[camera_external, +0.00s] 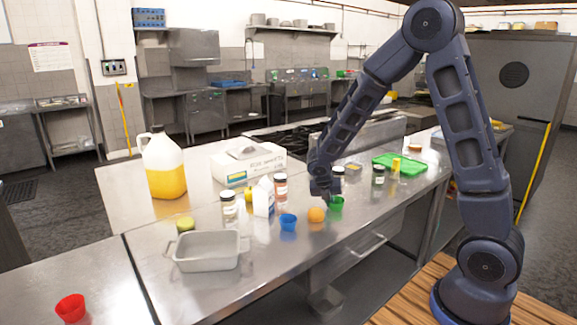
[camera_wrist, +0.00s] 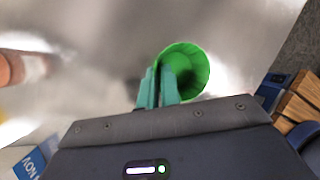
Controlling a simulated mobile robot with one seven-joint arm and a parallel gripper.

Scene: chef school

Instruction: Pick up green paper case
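The green paper case (camera_external: 337,205) is a small round cup near the front edge of the steel counter. In the wrist view the green paper case (camera_wrist: 193,72) opens toward the camera, with its left rim at my fingers. My gripper (camera_external: 328,199) points down at the case's left side. In the wrist view my gripper (camera_wrist: 158,84) has its two teal fingers close together, one inside the case and one outside, apparently shut on its wall. The fingers hide part of the rim. The case appears to be at counter level.
An orange (camera_external: 316,215) and a blue paper case (camera_external: 288,222) stand just left. Several jars and bottles (camera_external: 280,186) stand behind them. A green cutting board (camera_external: 400,164) lies to the right. A grey tray (camera_external: 207,262) and a red paper case (camera_external: 71,308) are farther left.

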